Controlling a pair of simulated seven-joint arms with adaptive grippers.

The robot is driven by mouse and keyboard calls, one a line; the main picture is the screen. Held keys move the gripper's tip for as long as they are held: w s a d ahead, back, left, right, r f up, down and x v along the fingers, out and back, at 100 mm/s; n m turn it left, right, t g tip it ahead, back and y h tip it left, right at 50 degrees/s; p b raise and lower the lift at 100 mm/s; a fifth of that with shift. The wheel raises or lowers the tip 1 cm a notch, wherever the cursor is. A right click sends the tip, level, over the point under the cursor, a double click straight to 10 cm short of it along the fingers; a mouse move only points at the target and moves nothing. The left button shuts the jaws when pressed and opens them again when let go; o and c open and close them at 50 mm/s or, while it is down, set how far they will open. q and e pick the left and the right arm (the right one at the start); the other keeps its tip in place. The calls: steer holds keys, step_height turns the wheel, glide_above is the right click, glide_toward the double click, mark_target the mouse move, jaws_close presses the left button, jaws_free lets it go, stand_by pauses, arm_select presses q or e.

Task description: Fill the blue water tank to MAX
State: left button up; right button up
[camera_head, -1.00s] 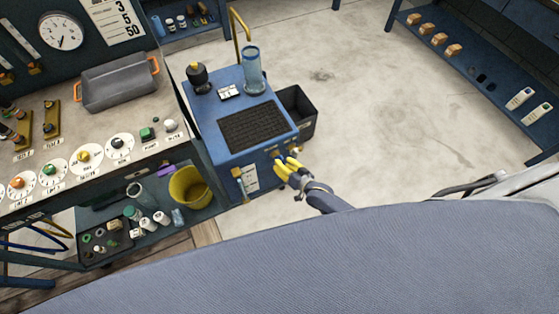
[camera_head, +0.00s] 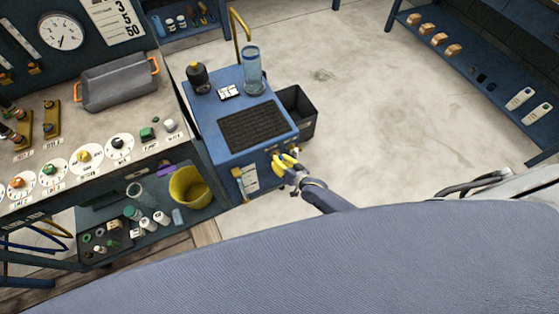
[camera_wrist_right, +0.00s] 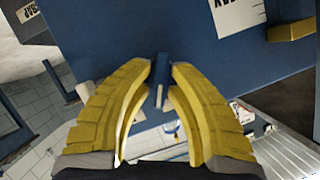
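A blue floor unit (camera_head: 205,112) stands in the middle, with a dark grille on top. A clear bluish cylinder (camera_head: 252,72) stands upright on its back corner, by a brass spout (camera_head: 236,20); its water level cannot be read. A white label (camera_head: 251,177) is on the unit's front; its marks are too small to read, and it is partly in the wrist view (camera_wrist_right: 238,14). My right gripper (camera_head: 284,158), with yellow fingers, is at the unit's front right. In the wrist view its fingers (camera_wrist_right: 162,72) close around a small blue lever (camera_wrist_right: 160,82). My left gripper is out of view.
A dark bin (camera_head: 300,112) stands against the unit's right side. A workbench (camera_head: 150,100) with dials and a grey tray (camera_head: 118,80) is at left, with a yellow bucket (camera_head: 188,188) on its lower shelf. Open floor lies to the right.

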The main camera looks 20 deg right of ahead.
jaws_close()
steer(key=shift+a+n+h, duration=0.2)
steer(key=shift+n+h, duration=0.4)
steer(key=shift+n, duration=0.2)
steer(key=shift+d+n+h, duration=0.1)
steer(key=shift+n+h, duration=0.6)
steer(key=shift+n, duration=0.4)
steer(key=shift+r, duration=0.1)
steer(key=shift+o, duration=2.3)
jaws_free()
